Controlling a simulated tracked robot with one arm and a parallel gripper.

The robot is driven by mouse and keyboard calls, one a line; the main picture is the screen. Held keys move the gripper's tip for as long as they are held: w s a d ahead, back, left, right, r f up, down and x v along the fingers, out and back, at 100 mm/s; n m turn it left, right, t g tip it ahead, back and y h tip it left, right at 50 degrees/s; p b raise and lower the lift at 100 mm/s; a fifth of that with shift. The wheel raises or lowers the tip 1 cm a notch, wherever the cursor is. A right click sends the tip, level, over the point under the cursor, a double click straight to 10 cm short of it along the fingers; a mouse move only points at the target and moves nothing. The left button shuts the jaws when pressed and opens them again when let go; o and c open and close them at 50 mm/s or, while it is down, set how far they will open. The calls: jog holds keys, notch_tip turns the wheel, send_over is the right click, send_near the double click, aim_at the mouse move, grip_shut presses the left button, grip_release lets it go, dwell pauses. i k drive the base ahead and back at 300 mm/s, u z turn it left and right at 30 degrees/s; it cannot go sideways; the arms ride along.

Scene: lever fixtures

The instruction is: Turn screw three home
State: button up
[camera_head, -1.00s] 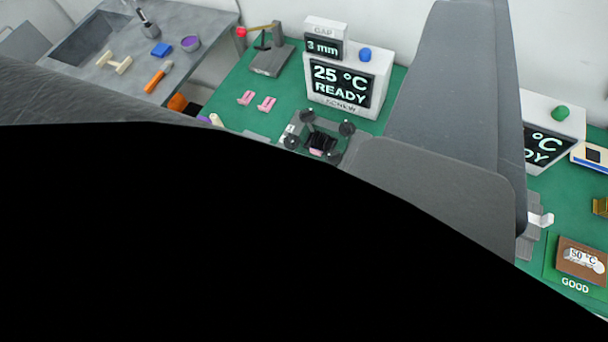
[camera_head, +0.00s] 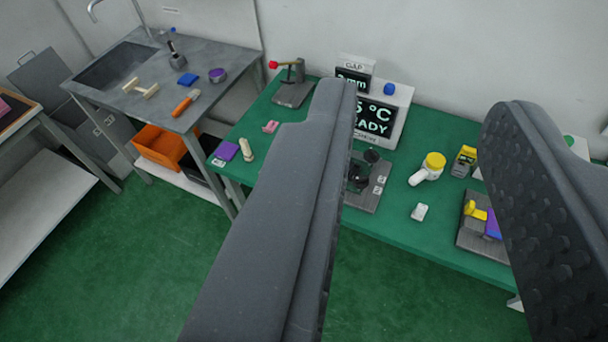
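The screw fixture is a grey plate (camera_head: 368,199) with dark round knobs (camera_head: 371,156) on the green bench. My gripper's left finger covers its left part, so I cannot tell which knob is screw three. Behind it stands a white display box (camera_head: 398,98) reading about "5 °C" and "READY", partly hidden. No contact with the fixture shows.
On the bench (camera_head: 400,225) are a lever stand with a red knob (camera_head: 292,84), a yellow-capped white item (camera_head: 429,168), a small white block (camera_head: 419,212) and a grey fixture (camera_head: 470,236) at right. A grey sink table (camera_head: 150,105) stands at left. Green floor (camera_head: 130,260) is open in front.

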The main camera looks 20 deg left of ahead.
aim_at(371, 156)
jog(key=u, duration=0.45)
jog(key=i, duration=0.55)
jog(key=z, duration=0.45)
jog(key=k, duration=0.45)
jog(key=z, duration=0.55)
jog(key=i, duration=1.55)
jog(key=u, duration=0.7)
